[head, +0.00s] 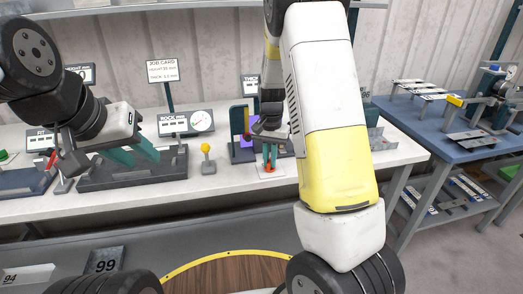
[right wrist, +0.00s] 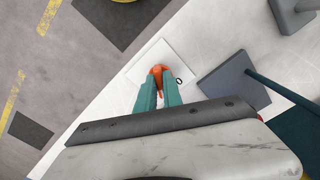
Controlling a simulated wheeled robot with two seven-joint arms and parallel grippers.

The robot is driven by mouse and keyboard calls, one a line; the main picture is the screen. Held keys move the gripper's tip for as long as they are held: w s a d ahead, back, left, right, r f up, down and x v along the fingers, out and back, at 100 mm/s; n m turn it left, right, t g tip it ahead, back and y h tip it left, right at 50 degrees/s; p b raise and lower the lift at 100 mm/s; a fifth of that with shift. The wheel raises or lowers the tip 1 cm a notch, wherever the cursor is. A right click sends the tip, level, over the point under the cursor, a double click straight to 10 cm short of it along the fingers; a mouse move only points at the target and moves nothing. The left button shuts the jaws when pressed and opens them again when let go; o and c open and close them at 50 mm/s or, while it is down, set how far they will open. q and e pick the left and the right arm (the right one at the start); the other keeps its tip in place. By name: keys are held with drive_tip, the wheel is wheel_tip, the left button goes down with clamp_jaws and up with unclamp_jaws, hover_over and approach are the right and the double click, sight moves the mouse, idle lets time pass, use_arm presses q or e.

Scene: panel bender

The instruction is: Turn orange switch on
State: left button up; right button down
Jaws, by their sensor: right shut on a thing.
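The orange switch (head: 268,169) sits on a small white plate near the table's front edge. In the right wrist view its orange lever (right wrist: 157,70) shows between the teal fingertips, on the white plate (right wrist: 182,60) with a dark "0" mark. My right gripper (head: 270,158) reaches down over the switch and is shut on it. It also shows in the right wrist view (right wrist: 159,84). The fingers hide part of the lever. My left gripper (head: 139,157) is over the dark fixture at the left, with its teal fingers apart and nothing seen between them.
A yellow-knobbed lever (head: 208,150) stands left of the switch. A purple and green device (head: 242,148) stands just behind the switch. A blue side table (head: 440,145) with metal parts is at the right.

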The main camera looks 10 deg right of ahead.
drive_tip(key=shift+w+r, duration=0.1)
idle(0.3)
drive_tip(key=c, duration=1.5)
unclamp_jaws()
wheel_tip(320, 180, up, 7)
drive_tip(key=shift+f, duration=0.1)
drive_tip(key=shift+r, duration=0.45)
